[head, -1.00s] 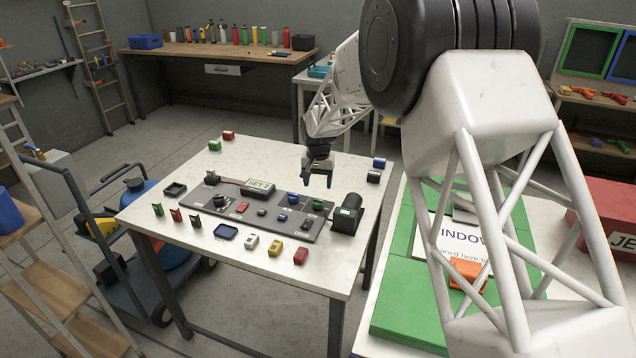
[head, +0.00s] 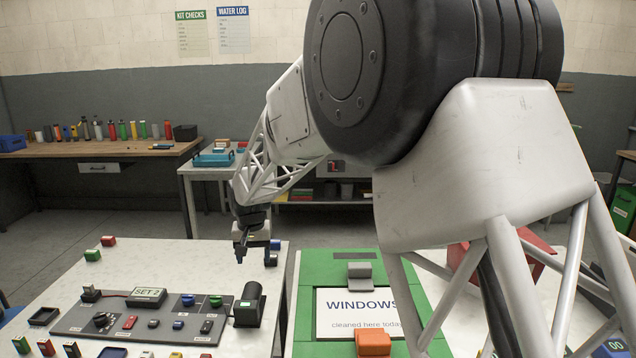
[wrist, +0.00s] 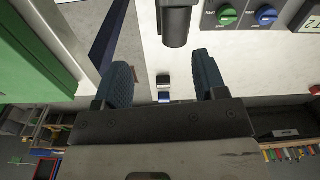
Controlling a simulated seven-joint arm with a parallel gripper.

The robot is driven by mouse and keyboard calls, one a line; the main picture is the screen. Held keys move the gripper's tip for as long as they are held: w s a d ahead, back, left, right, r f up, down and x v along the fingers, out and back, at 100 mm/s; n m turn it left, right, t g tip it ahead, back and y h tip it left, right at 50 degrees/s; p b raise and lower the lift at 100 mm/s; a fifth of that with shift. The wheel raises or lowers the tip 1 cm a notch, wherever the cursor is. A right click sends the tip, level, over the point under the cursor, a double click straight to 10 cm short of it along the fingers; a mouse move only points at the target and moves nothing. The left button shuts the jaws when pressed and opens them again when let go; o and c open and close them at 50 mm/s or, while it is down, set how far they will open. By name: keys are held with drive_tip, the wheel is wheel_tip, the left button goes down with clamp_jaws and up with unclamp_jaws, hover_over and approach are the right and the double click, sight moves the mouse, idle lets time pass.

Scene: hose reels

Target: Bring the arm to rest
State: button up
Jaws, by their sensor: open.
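My gripper (head: 240,250) is at the end of my white lattice arm, above the back right part of the white table (head: 205,255). In the wrist view my gripper (wrist: 162,85) shows two dark blue fingers spread apart with nothing between them. A small blue and grey block (wrist: 164,90) lies on the table below, seen through the gap. In the head view, blocks beside the gripper (head: 274,252) are partly hidden by it. My upper arm fills much of the right of the head view.
A grey panel (head: 75,318) with knobs and a SET 2 display stands on the table. A black cylinder (head: 249,305) stands at its right. A green board (head: 305,280) with a WINDOWS sign (head: 335,315) lies to the right. A wooden bench (head: 100,150) is behind.

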drive_tip(key=shift+t, duration=0.3)
drive_tip(key=s+d+r, duration=0.2)
drive_tip(key=d, duration=0.2)
drive_tip(key=s+d+r, duration=0.3)
drive_tip(key=d, duration=0.2)
drive_tip(key=s+d+r, duration=0.2)
drive_tip(key=s+d, duration=0.1)
drive_tip(key=d, duration=0.1)
drive_tip(key=shift+s+d+r, duration=0.15)
drive_tip(key=shift+s+r, duration=0.05)
drive_tip(key=shift+r, duration=0.15)
drive_tip(key=s+d+r+m, duration=0.1)
drive_tip(key=s+d+r, duration=0.3)
drive_tip(key=s+d, duration=0.65)
drive_tip(key=s+d+f, duration=0.1)
drive_tip(key=s+d, duration=0.3)
drive_tip(key=s, duration=0.4)
drive_tip(key=s+d+f+t, duration=0.1)
drive_tip(key=s+d, duration=0.3)
drive_tip(key=s, duration=0.4)
drive_tip(key=s+d+f, duration=0.1)
drive_tip(key=s+d, duration=0.3)
drive_tip(key=s, duration=0.4)
drive_tip(key=shift+s+m, duration=0.25)
drive_tip(key=shift+m, duration=0.15)
drive_tip(key=shift+d, duration=0.1)
